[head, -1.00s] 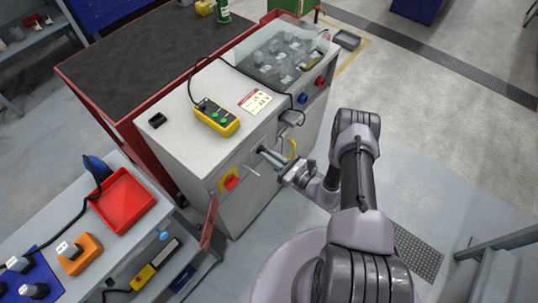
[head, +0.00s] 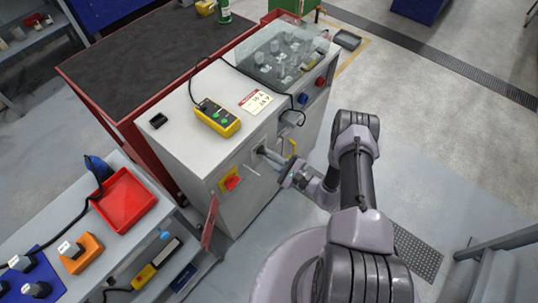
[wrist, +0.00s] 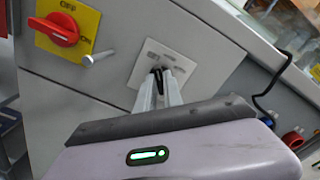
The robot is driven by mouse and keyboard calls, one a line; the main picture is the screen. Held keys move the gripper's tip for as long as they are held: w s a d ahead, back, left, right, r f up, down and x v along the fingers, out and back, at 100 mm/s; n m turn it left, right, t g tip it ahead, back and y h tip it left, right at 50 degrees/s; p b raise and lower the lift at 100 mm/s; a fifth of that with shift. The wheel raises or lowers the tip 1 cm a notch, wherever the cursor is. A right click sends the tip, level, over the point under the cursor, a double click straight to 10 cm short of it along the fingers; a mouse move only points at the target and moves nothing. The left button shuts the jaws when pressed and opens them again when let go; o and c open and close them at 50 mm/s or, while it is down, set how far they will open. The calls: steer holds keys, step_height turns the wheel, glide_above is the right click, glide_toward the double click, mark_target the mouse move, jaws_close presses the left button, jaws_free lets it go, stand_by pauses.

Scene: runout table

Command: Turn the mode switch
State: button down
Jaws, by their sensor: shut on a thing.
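The mode switch (wrist: 158,69) has a small black knob on a pale square plate (wrist: 182,62), set in the front of the grey cabinet. My gripper (wrist: 160,82) is shut on the knob, its two light fingers reaching straight to it. The fingers hide part of the knob. In the head view my gripper (head: 264,153) meets the cabinet front, and the fingers cover most of the switch there.
A red rotary switch on a yellow plate (head: 232,182) sits left of my gripper, with a thin pin (wrist: 100,57) sticking out between. Coloured knobs (head: 303,98) and a hanging black cable (wrist: 272,85) are to the right. A yellow button box (head: 218,118) lies on top.

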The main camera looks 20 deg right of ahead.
steer(key=shift+n, duration=0.5)
steer(key=c, duration=1.5)
jaws_free()
steer(key=p+v, duration=0.2)
steer(key=v, duration=1.5)
steer(key=shift+s+d, duration=0.15)
steer(key=shift+s, duration=0.05)
steer(key=shift+w+r, duration=0.1)
